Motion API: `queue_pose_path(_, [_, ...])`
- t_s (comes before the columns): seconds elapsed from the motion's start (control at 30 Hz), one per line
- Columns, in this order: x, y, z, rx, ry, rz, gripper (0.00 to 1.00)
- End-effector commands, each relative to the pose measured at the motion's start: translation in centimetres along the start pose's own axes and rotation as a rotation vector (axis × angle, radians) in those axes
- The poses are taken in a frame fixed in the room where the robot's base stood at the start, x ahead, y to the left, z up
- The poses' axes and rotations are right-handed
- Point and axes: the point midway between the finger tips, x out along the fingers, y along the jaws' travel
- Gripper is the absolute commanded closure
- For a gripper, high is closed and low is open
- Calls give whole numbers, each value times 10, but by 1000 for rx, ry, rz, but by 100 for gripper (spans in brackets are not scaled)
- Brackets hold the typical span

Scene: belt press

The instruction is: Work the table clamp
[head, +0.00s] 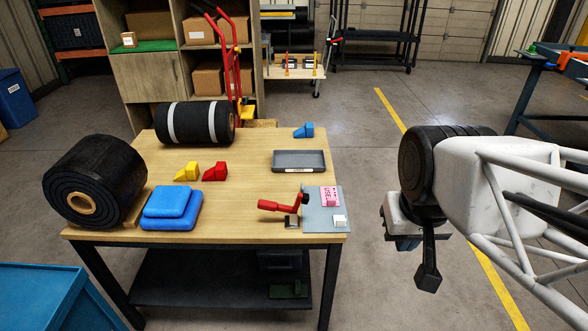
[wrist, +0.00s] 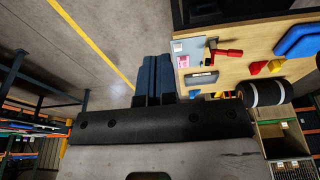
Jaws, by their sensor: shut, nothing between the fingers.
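The table clamp (head: 283,205) is at the front right of the wooden table. Its red handle lies low and points left, with a small metal block below it. It also shows in the wrist view, its red handle (wrist: 228,53) at the upper right. A grey plate (head: 316,221) beside it at the table's right edge carries a pink card (head: 330,196) and a small white block (head: 339,221). My gripper (head: 408,244) is off the table to the right, apart from the clamp. Its blue fingers (wrist: 153,76) are shut together and empty.
On the table (head: 235,175) are a grey tray (head: 298,161), blue pads (head: 171,207), yellow (head: 187,172), red (head: 215,171) and blue (head: 304,130) wedges, and two black rolls (head: 95,178) (head: 194,123). Open floor lies right of the table. A blue bench (head: 545,95) stands at the far right.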

Motion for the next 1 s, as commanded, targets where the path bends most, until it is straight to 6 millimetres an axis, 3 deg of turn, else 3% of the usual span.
queue_pose_path(0.57, [7, -23, -85, -7, -64, 35, 100])
queue_pose_path(1.0, [27, -52, -156, -13, -112, 73, 100])
